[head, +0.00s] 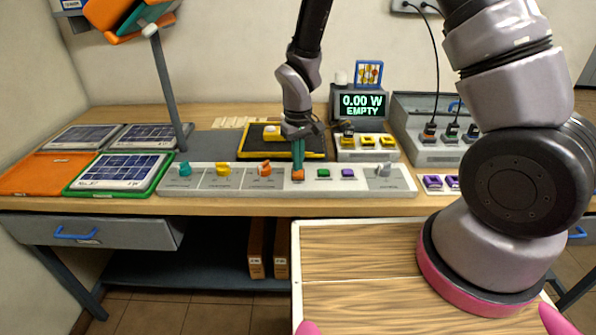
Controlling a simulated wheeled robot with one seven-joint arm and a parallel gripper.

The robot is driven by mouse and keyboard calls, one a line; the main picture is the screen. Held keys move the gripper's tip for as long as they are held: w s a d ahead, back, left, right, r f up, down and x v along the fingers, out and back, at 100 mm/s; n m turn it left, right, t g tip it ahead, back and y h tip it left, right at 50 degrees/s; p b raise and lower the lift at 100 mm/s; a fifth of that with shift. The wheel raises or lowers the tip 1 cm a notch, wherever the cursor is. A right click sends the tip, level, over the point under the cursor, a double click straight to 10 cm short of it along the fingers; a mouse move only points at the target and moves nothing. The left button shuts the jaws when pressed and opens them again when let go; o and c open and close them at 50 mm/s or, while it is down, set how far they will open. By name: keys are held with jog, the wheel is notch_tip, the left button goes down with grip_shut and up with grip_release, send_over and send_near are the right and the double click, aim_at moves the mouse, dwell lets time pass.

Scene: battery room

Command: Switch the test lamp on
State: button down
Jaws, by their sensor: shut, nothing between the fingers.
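What looks like the test lamp, an orange and teal head (128,20) on a grey post (170,92), stands at the back left. Its top is cut off, and I see no clear glow from it. A long white control panel (400,184) lies along the bench's front, with a teal knob (184,169), a yellow knob (223,169), an orange knob (265,168), a green button (323,173), a purple button (348,173) and a grey lever (384,170). My gripper (298,168) is shut and empty, pointing down at a small orange piece (298,176) on the panel; contact is unclear.
A display (361,105) reads 0.00 W EMPTY. A yellow-edged black tray (255,152) lies behind the panel. Solar panels (122,172) lie at left. A charger (420,150) with cables stands at right. A drawer (90,233) is below the bench.

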jog(key=shift+f, duration=0.8)
dwell(0.4)
jog(key=shift+r, duration=3.5)
notch_tip(320, 180, up, 9)
jog(key=m+t, duration=0.1)
jog(key=m, duration=0.1)
send_over(299, 173)
jog(key=w+d, duration=0.1)
jog(key=d, duration=0.4)
jog(key=s+d+r+m+t+y, duration=0.1)
jog(key=d+r+m+t+y, duration=0.15)
jog(key=d+r, duration=0.65)
jog(key=s+d+r+m+t, duration=0.2)
jog(key=s+d+r, duration=0.2)
jog(key=s+r, duration=0.2)
jog(key=s+d+r+m+t, duration=0.1)
jog(key=s+d+r+m, duration=0.2)
jog(key=s+r, duration=0.4)
jog(key=shift+d+r+t, duration=0.35)
jog(key=shift+d+r, duration=0.4)
